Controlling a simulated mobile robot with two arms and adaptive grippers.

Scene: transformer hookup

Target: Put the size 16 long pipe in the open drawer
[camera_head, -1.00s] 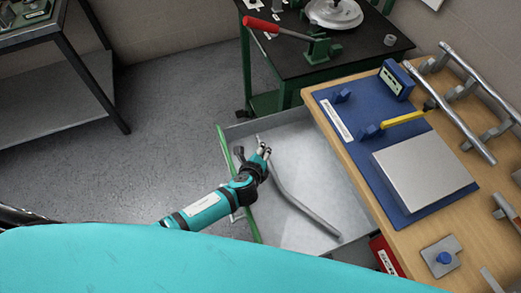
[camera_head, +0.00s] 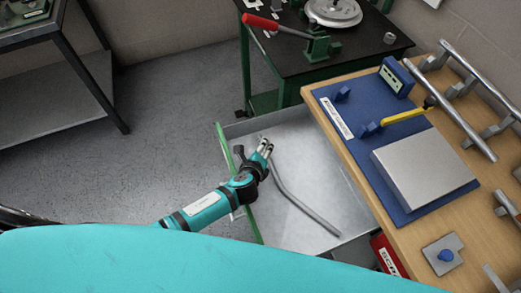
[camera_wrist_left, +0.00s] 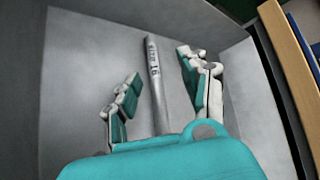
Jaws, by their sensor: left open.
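The long grey pipe (camera_head: 305,207) lies in the open drawer (camera_head: 335,182), bent near its far end. In the left wrist view the pipe (camera_wrist_left: 154,75) shows a printed mark with "16" and runs between the two fingers. The drawer floor (camera_wrist_left: 85,70) is behind it. My left gripper (camera_head: 265,148) is over the drawer near the green front edge, at the far end of the pipe. Its fingers (camera_wrist_left: 158,87) are open and apart from the pipe on both sides. The pipe's near part is hidden in the wrist view by my own gripper body. My right gripper is not in view.
The wooden workbench (camera_head: 440,265) on the right carries a blue board (camera_head: 345,130) with a grey block, and several pipes on holders (camera_head: 468,98). A dark table (camera_head: 370,55) with a red-handled tool stands behind. Floor at left is clear.

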